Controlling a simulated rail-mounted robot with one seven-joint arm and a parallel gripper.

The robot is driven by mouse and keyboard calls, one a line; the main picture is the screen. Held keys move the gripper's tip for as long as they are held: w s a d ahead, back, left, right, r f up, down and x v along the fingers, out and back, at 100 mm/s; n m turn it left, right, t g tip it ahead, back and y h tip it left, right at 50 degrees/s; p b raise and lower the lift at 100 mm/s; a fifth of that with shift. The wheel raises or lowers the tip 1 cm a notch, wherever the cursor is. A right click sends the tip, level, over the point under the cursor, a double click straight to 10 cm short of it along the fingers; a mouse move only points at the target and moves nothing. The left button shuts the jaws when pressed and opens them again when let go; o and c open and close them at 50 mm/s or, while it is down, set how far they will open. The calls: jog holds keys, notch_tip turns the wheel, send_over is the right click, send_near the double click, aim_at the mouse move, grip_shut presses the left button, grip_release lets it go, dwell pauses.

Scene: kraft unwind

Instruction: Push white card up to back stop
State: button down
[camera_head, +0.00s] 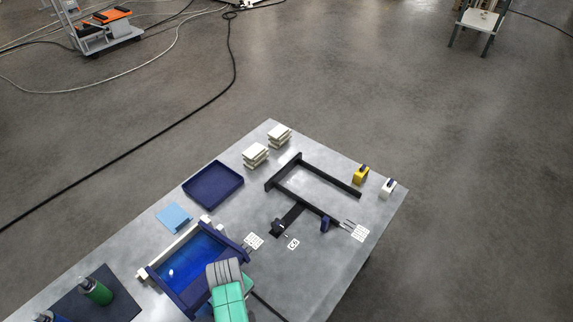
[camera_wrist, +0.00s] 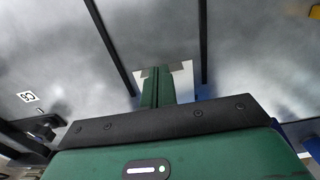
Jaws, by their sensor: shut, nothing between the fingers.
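In the wrist view my gripper (camera_wrist: 160,74) is shut, its green fingertips together and pointing down at the table. A pale piece that looks like the white card (camera_wrist: 183,68) shows on both sides of the fingertips; the fingers hide its middle. It lies between a dark left strip (camera_wrist: 108,48) and a dark right strip (camera_wrist: 203,40). Contact between fingers and card cannot be made out. In the head view my arm hides the fingertips and the card. I cannot clearly identify the back stop in either view.
A tag marked C5 (camera_head: 293,244) lies right of my arm, also in the wrist view (camera_wrist: 28,97). A black frame (camera_head: 335,182), an empty dark blue tray (camera_head: 213,165) and a blue-lined box (camera_head: 165,285) share the table. Bare metal lies right of my arm.

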jog(key=shift+w+a+b, duration=0.4)
jog(key=shift+a+b, duration=0.15)
jog(key=shift+d+r+p, duration=0.1)
jog(key=shift+p, duration=0.2)
jog(key=shift+s+d+p, duration=0.2)
jog(key=shift+s+p, duration=0.05)
jog(key=shift+p, duration=0.05)
jog(key=shift+s+d+p, duration=0.4)
jog(key=shift+d+p, duration=0.1)
notch_tip(320, 180, up, 7)
jog(key=p, duration=0.6)
jog(key=shift+p, duration=0.4)
